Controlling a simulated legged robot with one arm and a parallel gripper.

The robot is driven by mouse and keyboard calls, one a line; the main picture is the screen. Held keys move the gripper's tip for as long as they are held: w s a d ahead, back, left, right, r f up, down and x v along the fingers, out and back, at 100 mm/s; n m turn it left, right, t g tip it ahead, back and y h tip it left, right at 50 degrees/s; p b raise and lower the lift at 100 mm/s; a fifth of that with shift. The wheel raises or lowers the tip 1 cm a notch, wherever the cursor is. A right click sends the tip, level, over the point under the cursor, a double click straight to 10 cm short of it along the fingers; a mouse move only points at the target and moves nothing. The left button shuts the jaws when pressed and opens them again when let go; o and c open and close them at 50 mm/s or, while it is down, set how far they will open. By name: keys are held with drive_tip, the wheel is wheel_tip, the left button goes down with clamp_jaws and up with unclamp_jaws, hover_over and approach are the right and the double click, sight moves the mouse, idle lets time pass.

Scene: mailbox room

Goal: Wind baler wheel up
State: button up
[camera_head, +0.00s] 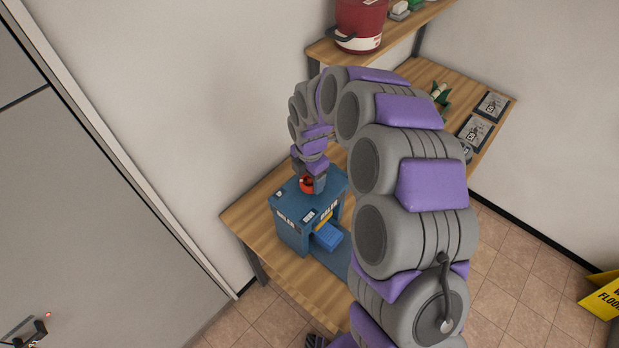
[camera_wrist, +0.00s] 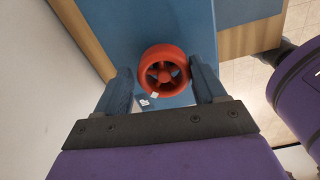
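The baler (camera_head: 299,220) is a blue box on the wooden table, with labels on its sides and a lighter blue tray-like part at its front. Its red wheel (camera_head: 306,184) sits on top, partly hidden by my gripper. In the wrist view the red spoked wheel (camera_wrist: 164,73) lies between my fingers, near their tips. My gripper (camera_wrist: 163,85) is open, with one finger on each side of the wheel. A narrow gap shows on the left; on the right the finger is very close to the rim, and I cannot tell if it touches.
The wooden table (camera_head: 255,219) stands against the wall. A shelf (camera_head: 322,53) above holds a red pot (camera_head: 360,22). Dark picture-like cards (camera_head: 475,130) and a plant (camera_head: 440,93) are at the table's far end. A yellow floor sign (camera_head: 603,295) stands at right.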

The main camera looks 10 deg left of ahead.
sight(308, 179)
drive_tip(key=shift+o, duration=1.4)
drive_tip(key=shift+a+f, duration=0.1)
drive_tip(key=shift+s, duration=0.1)
wheel_tip(308, 179, up, 17)
drive_tip(key=shift+r, duration=0.2)
